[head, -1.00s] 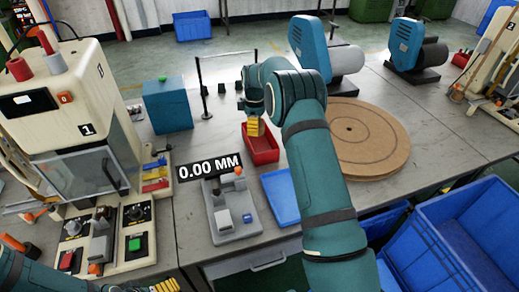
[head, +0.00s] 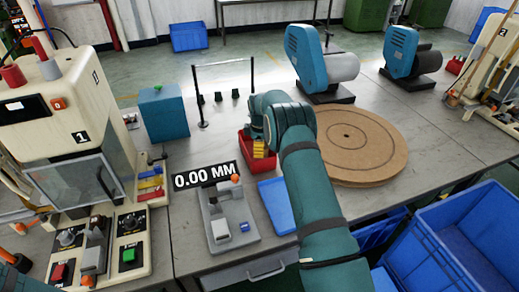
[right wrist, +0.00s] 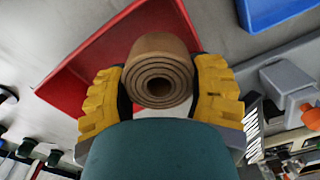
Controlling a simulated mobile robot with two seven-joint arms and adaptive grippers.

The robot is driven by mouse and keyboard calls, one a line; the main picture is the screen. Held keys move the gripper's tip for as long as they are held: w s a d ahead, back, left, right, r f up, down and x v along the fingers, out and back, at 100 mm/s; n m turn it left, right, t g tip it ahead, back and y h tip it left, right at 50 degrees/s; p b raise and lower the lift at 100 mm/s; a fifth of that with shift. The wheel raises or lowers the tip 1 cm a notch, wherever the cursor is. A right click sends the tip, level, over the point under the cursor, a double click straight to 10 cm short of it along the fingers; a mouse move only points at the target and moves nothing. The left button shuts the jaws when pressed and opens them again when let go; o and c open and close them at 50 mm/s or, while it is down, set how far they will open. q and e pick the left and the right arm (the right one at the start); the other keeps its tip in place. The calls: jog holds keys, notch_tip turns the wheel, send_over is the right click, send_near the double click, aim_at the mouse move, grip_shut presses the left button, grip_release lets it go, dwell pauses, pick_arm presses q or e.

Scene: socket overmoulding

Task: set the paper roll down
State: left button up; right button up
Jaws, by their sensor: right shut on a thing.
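The brown paper roll (right wrist: 160,72) is a spiral of thick paper, seen end-on in the right wrist view. My right gripper (right wrist: 162,90) is shut on it, with a yellow finger on each side. In the head view the yellow fingers of this gripper (head: 259,149) are over the red tray (head: 263,168), and the roll is hidden behind the gripper and arm. The red tray also shows behind the roll in the right wrist view (right wrist: 85,72). I cannot tell whether the roll touches the tray floor. My left gripper is out of view.
A blue tray (head: 276,207) and a grey measuring device (head: 229,214) with a 0.00 MM display (head: 206,177) stand close in front of the red tray. A round brown board (head: 370,150) lies to the right. A wire stand (head: 201,100) and a teal box (head: 163,112) are behind left.

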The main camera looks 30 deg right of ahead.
jog(key=shift+f, duration=0.2)
jog(key=shift+f+b, duration=0.45)
jog(key=shift+f, duration=0.05)
jog(key=shift+f, duration=0.1)
jog(key=o, duration=1.2)
jog(key=shift+r, duration=0.4)
notch_tip(320, 180, up, 13)
jog(key=p, duration=0.2)
jog(key=shift+f, duration=0.2)
